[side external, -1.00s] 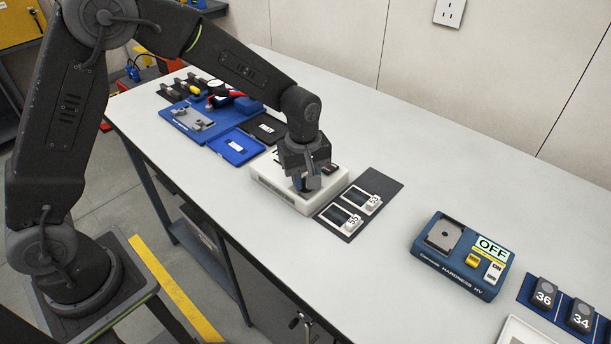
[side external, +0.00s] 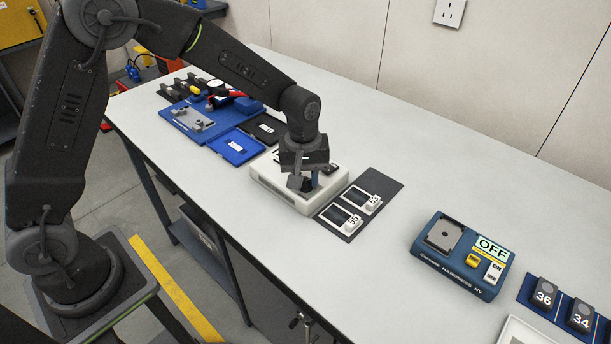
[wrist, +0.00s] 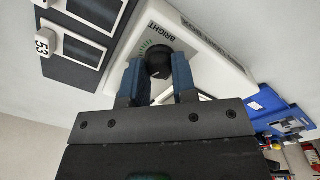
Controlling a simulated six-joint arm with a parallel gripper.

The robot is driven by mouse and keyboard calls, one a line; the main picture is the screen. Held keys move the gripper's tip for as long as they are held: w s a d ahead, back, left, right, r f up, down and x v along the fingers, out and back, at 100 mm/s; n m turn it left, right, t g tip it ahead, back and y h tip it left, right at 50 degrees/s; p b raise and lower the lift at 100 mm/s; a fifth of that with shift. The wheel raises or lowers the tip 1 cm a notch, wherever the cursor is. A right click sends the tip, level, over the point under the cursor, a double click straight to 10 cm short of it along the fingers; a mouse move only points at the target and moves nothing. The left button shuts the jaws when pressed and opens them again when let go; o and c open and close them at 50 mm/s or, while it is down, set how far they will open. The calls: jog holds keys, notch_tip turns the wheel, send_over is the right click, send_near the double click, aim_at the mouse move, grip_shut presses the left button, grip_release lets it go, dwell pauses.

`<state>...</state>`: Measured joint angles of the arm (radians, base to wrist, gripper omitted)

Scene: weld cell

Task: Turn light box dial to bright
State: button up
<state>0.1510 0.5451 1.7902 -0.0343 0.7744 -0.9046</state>
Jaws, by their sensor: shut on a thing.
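The light box (side external: 273,182) is a white, low box on the bench, partly hidden under my gripper in the side view. Its face with the word BRIGHT and a green scale shows in the wrist view (wrist: 196,40). The dial (wrist: 158,60) is a round black knob with a pale pointer mark, beside the green scale. My gripper (wrist: 157,70) has its two blue-grey fingers on either side of the dial and is shut on it. In the side view my gripper (side external: 304,183) points down over the box's near right part.
A dark mat (side external: 373,187) with two white-framed pieces tagged 55 and 53 lies right of the box. Blue and black trays (side external: 235,148) and a blue fixture (side external: 196,121) sit to the left. A blue hardness tester (side external: 455,270) reading OFF stands farther right, with clear bench between.

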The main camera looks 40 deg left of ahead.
aim_at(305, 179)
jog(key=m, duration=0.4)
jog(key=shift+m, duration=0.4)
jog(key=m, duration=0.3)
jog(key=shift+m, duration=0.3)
jog(key=m, duration=0.4)
jog(key=shift+m, duration=1.8)
jog(key=o, duration=0.9)
jog(key=shift+o, duration=0.2)
jog(key=shift+w+r, duration=0.1)
jog(key=shift+r, duration=0.05)
notch_tip(305, 179, up, 14)
jog(key=shift+w+a+f, duration=0.15)
jog(key=shift+a+f, duration=0.05)
